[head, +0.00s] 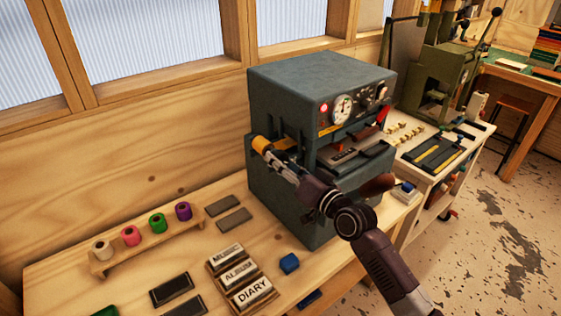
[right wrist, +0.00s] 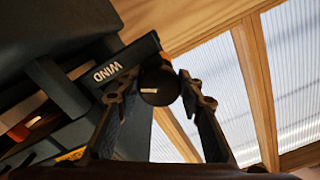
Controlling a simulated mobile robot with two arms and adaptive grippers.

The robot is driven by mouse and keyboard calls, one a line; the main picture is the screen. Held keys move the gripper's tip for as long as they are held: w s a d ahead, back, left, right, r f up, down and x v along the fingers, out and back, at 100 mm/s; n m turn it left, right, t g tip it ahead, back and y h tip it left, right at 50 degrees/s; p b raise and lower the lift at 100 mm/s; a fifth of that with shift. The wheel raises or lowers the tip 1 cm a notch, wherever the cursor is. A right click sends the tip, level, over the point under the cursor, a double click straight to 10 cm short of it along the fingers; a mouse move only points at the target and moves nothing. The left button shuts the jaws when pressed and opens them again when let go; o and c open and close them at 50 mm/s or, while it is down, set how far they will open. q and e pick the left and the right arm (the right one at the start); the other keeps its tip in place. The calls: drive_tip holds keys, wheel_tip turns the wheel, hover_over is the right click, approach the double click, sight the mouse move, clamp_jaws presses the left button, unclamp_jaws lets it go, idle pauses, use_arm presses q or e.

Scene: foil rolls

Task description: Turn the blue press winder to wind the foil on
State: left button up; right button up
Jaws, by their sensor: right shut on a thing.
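The blue-grey press (head: 315,100) stands on the wooden bench, with a gauge and small knobs on its front. My right gripper (head: 268,153) reaches to the press's left side. In the right wrist view, its fingers (right wrist: 160,92) are closed around the dark round winder knob (right wrist: 158,87), which has a small white mark. A dark plate marked WIND (right wrist: 108,73) sits beside the knob. In the head view the knob is hidden by the gripper. A yellow roll (head: 261,143) shows at the fingertips; I cannot tell how it is mounted. My left gripper is out of view.
A rack (head: 150,240) with white, pink, green and purple foil rolls stands on the bench at left. Type blocks (head: 240,275), dark plates and a small blue block (head: 289,263) lie in front of the press. Another green press (head: 440,80) stands behind at right.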

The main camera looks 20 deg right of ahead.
drive_tip(key=o, duration=1.2)
drive_tip(key=shift+s, duration=0.1)
drive_tip(key=v, duration=1.1)
drive_tip(key=shift+s+d, duration=0.15)
drive_tip(key=shift+s, duration=0.25)
